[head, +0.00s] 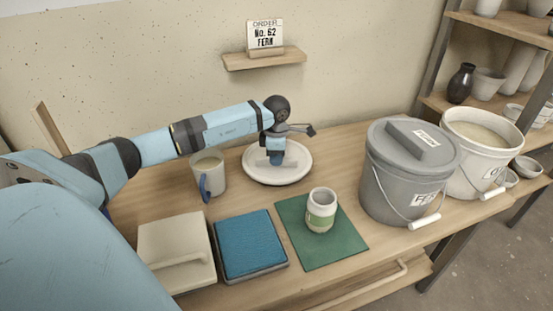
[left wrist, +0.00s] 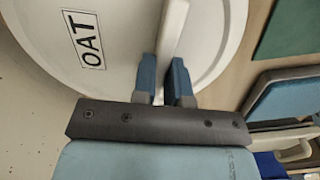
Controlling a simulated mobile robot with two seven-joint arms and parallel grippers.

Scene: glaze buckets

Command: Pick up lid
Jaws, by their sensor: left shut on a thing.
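The white round lid (head: 294,174) appears to lie flat on the wooden table, left of the grey bucket. In the left wrist view the lid (left wrist: 100,72) carries an "OAT" label and a raised white bar handle (left wrist: 172,32). My left gripper (head: 276,160) is over the middle of the lid and shut on its handle. Its blue fingers (left wrist: 165,82) sit one on each side of the bar. The open white bucket (head: 478,160) at right holds beige glaze. The grey bucket (head: 390,190) wears a grey lid (head: 395,145). My right gripper is not in view.
A mug (head: 208,175) stands left of the lid. A small jar (head: 321,210) stands on a green mat (head: 330,250). A blue pad (head: 250,245) and a pale box (head: 175,245) are in front. A wall shelf (head: 265,59) holds an order card (head: 265,34) reading "No. 62 FERN".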

